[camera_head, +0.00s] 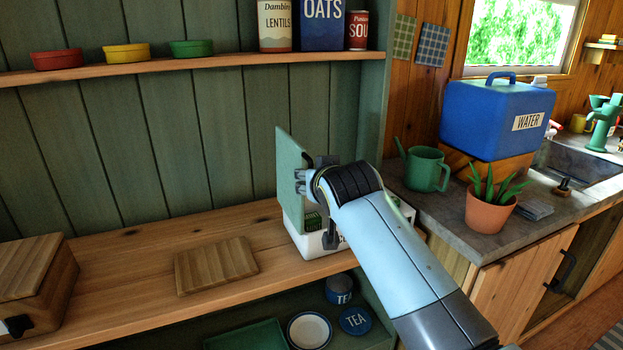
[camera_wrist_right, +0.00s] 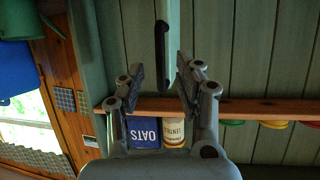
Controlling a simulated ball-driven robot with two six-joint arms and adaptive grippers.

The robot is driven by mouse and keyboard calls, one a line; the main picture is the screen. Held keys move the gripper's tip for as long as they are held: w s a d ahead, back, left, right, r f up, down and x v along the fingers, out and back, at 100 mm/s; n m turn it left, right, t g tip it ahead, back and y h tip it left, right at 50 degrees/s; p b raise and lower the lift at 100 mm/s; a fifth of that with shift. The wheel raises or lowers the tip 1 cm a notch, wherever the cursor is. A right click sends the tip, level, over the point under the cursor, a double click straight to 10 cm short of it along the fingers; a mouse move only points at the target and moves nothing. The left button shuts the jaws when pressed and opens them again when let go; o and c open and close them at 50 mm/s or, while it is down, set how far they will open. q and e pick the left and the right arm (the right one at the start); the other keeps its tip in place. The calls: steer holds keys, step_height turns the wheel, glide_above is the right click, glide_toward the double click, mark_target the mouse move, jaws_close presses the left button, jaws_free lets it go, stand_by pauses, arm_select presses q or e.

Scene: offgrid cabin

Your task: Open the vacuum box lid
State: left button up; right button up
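The vacuum box (camera_head: 314,244) is a white box on the wooden shelf, partly hidden behind my right arm. Its pale green lid (camera_head: 288,160) stands upright, raised at the box's left side. My right gripper (camera_head: 303,182) is beside the lid's right face. In the right wrist view the fingers (camera_wrist_right: 160,72) are apart, with the lid (camera_wrist_right: 161,20) seen edge-on, a dark strip along it, between and beyond the tips. No firm grip shows. My left gripper is in neither view.
A wooden board (camera_head: 216,265) lies left of the box, and a wooden box (camera_head: 38,280) stands farther left. Right of my arm, the counter holds a green watering can (camera_head: 426,170), a potted plant (camera_head: 491,212) and a blue water container (camera_head: 490,115). A shelf (camera_head: 200,64) runs above.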

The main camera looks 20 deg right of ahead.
steer(key=v, duration=0.3)
stand_by(0.4)
steer(key=s+d+f+n+g+b, duration=0.15)
steer(key=s+f+b, duration=0.4)
steer(key=f, duration=0.85)
steer(key=s+d+f+g+b, duration=0.1)
steer(key=s+f+g+b, duration=0.15)
steer(key=s+f, duration=0.9)
steer(key=s+d+f+g+b, duration=0.1)
steer(key=s+f+g+b, duration=0.2)
steer(key=f, duration=1.4)
steer(key=s+d+f+g+b, duration=0.1)
steer(key=s+f+b, duration=0.1)
steer(key=s+f, duration=0.6)
steer(key=s+d+f+g+b, duration=0.1)
steer(key=s+f, duration=0.7)
steer(key=s, duration=0.9)
steer(key=s+d+f+n+g+y+b, duration=0.1)
steer(key=s+d+f+g+b, duration=0.1)
steer(key=s+f, duration=0.6)
steer(key=s+d+g, duration=0.1)
steer(key=s, duration=0.3)
steer(key=shift+s+f+b, duration=0.3)
steer(key=shift+s+f, duration=0.05)
